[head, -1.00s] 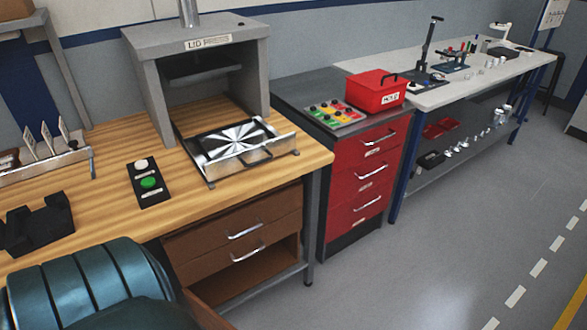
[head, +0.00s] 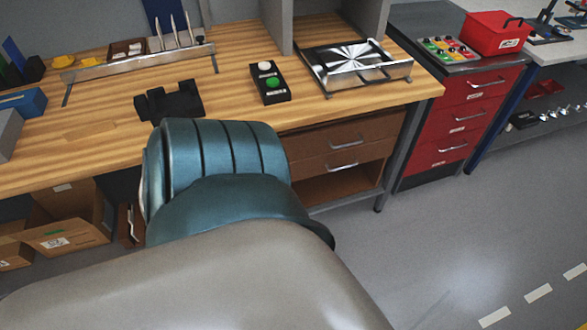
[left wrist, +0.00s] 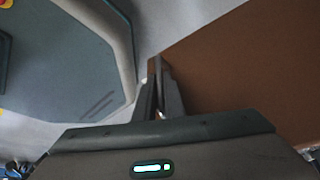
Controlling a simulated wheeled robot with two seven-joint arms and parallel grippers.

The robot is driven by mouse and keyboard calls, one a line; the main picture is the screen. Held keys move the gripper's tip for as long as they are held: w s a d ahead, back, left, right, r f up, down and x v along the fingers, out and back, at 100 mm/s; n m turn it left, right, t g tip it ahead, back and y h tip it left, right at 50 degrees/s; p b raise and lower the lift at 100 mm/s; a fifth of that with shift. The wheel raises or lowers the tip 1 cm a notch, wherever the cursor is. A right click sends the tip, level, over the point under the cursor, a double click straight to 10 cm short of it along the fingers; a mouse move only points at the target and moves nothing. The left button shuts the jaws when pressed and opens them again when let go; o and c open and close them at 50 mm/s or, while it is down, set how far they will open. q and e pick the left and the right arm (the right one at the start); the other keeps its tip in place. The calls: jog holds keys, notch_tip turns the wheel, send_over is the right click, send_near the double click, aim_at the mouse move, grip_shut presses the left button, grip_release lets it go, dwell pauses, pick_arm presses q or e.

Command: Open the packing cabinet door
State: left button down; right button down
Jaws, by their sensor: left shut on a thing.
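The brown cabinet door (left wrist: 240,75) fills the right of the left wrist view as a flat panel. My left gripper (left wrist: 160,85) is shut at the near edge of this panel. The fingers hide whether they hold the edge itself or a handle. In the head view the brown cabinet (head: 345,145) under the bench has two drawers with silver handles above an open compartment (head: 345,185). My own large teal and grey arm covers its left part, and the left gripper is hidden there. My right gripper is in neither view.
The wooden bench (head: 110,130) holds a button box (head: 270,84), a black fixture (head: 170,101) and a metal tray fixture (head: 355,66). Cardboard boxes (head: 65,237) stand below it at left. A red drawer unit (head: 462,115) stands right. Grey floor at lower right is clear.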

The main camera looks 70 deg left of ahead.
pick_arm(q)
jog(key=c, duration=1.8)
grip_release()
jog(key=shift+s, duration=0.1)
jog(key=shift+c, duration=0.2)
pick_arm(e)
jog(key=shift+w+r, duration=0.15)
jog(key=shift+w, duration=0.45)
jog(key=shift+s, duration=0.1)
